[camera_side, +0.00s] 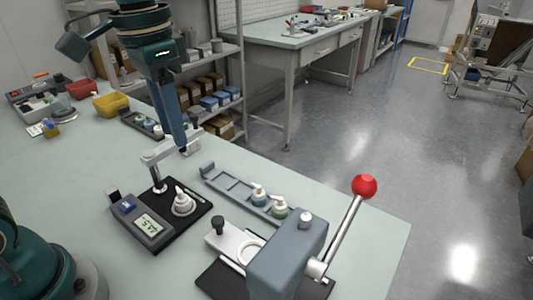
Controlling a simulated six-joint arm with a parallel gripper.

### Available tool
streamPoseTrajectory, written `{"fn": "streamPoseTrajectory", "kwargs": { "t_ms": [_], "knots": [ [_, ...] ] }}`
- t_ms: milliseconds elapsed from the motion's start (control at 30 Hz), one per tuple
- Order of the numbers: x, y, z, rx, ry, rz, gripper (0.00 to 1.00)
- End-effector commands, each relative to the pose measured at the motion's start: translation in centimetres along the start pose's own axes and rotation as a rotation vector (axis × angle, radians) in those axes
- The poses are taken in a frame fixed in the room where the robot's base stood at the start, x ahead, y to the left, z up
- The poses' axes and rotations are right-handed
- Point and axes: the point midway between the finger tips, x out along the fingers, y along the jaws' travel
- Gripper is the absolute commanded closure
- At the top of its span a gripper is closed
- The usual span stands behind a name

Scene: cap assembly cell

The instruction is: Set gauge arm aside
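The gauge arm (163,153) is a pale grey bar on a short post at the back of the gauge's black base. The gauge (142,222) has a grey body with a lit display. A white cap with a nozzle (183,205) stands upright on the base, to the right of the display. My gripper (186,149) points down at the right end of the gauge arm, above and behind the cap. Its fingers are small and overlap the arm's end, so I cannot tell whether they are closed on it.
A grey slotted tray (227,184) right of the gauge holds two caps at its near end. A press (287,262) with a red-knobbed lever (364,187) stands in front. Another tray of caps (141,121), a yellow bin (110,104) and a red bin (82,89) lie behind.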

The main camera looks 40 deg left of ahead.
Motion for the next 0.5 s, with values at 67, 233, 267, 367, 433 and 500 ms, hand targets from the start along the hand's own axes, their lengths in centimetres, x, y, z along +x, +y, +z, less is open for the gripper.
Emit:
{"fn": "streamPoseTrajectory", "kwargs": {
  "t_ms": [67,233,267,367,433,500],
  "knots": [
    [-0.6,0.1,0.7,-0.002,0.021,-0.004,0.61],
    [-1.3,0.3,2.1,-0.013,0.070,-0.014,0.61],
    [-1.3,0.4,2.4,-0.016,0.080,-0.016,0.61],
    [-1.5,0.5,3.2,-0.027,0.111,-0.022,0.61],
    [-1.5,0.6,3.8,-0.035,0.132,-0.026,0.61],
    [-1.5,0.7,4.4,-0.043,0.154,-0.030,0.61]
  ]
}}
